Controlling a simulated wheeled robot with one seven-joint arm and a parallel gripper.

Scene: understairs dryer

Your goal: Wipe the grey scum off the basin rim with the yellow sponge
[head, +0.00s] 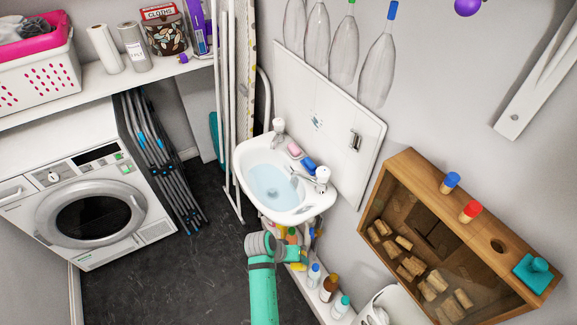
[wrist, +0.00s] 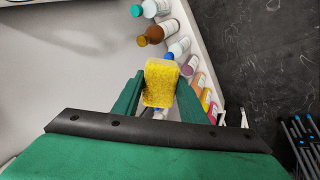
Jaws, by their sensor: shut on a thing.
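The yellow sponge (wrist: 160,82), speckled with dark spots, is held between the two green fingers of my gripper (wrist: 159,98) in the wrist view. In the head view my gripper (head: 296,253) is low, below and in front of the white basin (head: 248,163), apart from its rim. I cannot make out the sponge for certain there. The basin is on the wall and holds pale blue water. I cannot clearly make out grey scum on its rim at this size.
Pink soap (head: 294,149), blue soap (head: 309,164) and two taps, one left (head: 279,126) and one right (head: 323,176), sit along the basin's back. Several bottles (head: 329,287) stand on a low ledge beside my gripper. A wooden box (head: 400,180) is at right. Dark floor (head: 130,285) is clear at left.

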